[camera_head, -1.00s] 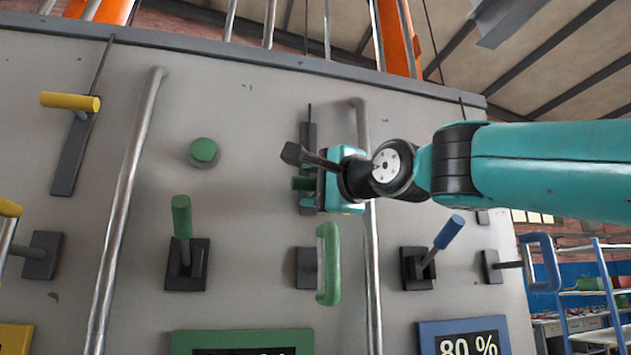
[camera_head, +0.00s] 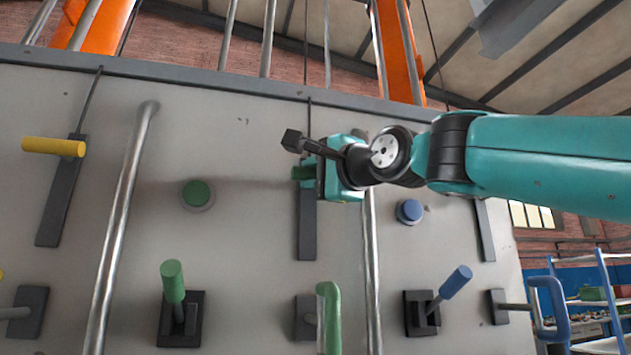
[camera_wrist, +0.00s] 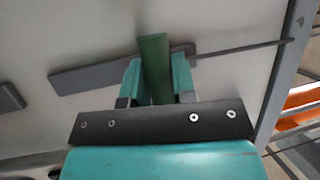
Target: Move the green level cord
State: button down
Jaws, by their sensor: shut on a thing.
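The green level cord's handle (camera_head: 301,173) is a green grip on an upright dark strip (camera_head: 307,225), with a thin cord running up to the panel's top edge. My gripper (camera_head: 308,173) is shut on this handle, which sits near the strip's upper end. In the wrist view the green handle (camera_wrist: 154,68) is between my two teal fingers (camera_wrist: 155,80). There the dark strip (camera_wrist: 100,76) lies behind it, and the cord (camera_wrist: 240,48) leads off right. Part of the handle is hidden by my gripper in the head view.
A yellow handle (camera_head: 54,147) sits on a similar strip at left. Steel bars (camera_head: 122,220) run upright on both sides. Around are a green button (camera_head: 197,194), a blue button (camera_head: 410,211), a green lever (camera_head: 173,285), a green pull handle (camera_head: 329,318) and a blue lever (camera_head: 455,283).

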jog(key=shift+s+d+r, duration=0.1)
jog(key=shift+r, duration=0.55)
jog(key=c, duration=0.9)
grip_release()
jog(key=shift+f, duration=0.2)
jog(key=shift+s+d+f+b, duration=0.15)
jog(key=shift+b, duration=0.15)
jog(key=shift+b+v, duration=4.2)
jog(key=shift+v, duration=4.15)
